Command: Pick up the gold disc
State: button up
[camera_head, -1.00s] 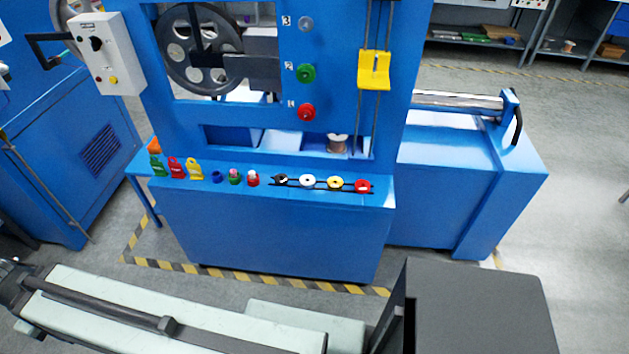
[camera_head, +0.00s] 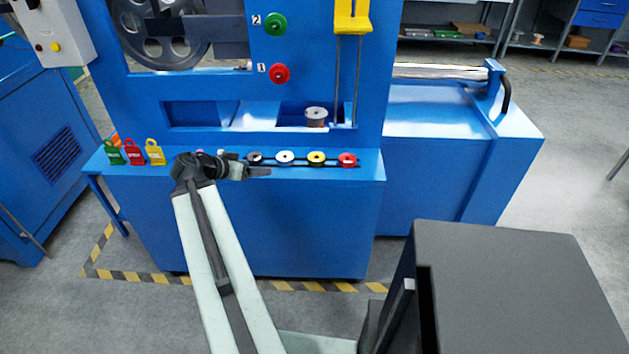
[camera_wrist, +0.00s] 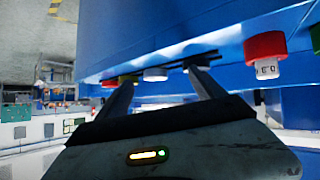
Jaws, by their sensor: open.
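The gold disc (camera_head: 316,158) with a pale centre sits on a dark rail along the blue machine's front ledge, between a white disc (camera_head: 285,158) and a red disc (camera_head: 347,160). My gripper (camera_head: 262,171) is left of it in the head view, near the dark disc (camera_head: 254,158) at the rail's left end. In the wrist view my gripper (camera_wrist: 160,78) is open and empty, with the white disc (camera_wrist: 155,74) beyond and between its fingers. The gold disc (camera_wrist: 128,79) shows small near the left fingertip, partly hidden.
Green, red and yellow tags (camera_head: 134,152) stand at the ledge's left end. A spool (camera_head: 316,117) sits in the machine's recess above the rail.

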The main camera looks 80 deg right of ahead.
aim_at(314, 158)
jog(key=s+d+m+g, duration=0.1)
jog(key=s, duration=0.3)
jog(key=s+d+m+g+b, duration=0.1)
jog(key=s+d, duration=0.1)
jog(key=s, duration=0.2)
jog(key=s+d+m+b, duration=0.1)
jog(key=s+d, duration=0.1)
jog(key=s, duration=0.2)
jog(key=shift+s+f+m+g+h, duration=0.15)
jog(key=shift+s+m+g+h, duration=0.15)
jog(key=shift+g+h, duration=0.1)
jog(key=shift+s+d, duration=0.2)
jog(key=shift+s, duration=0.1)
jog(key=b+x, duration=0.3)
jog(key=x, duration=0.4)
jog(key=shift+d, duration=0.4)
grip_shut()
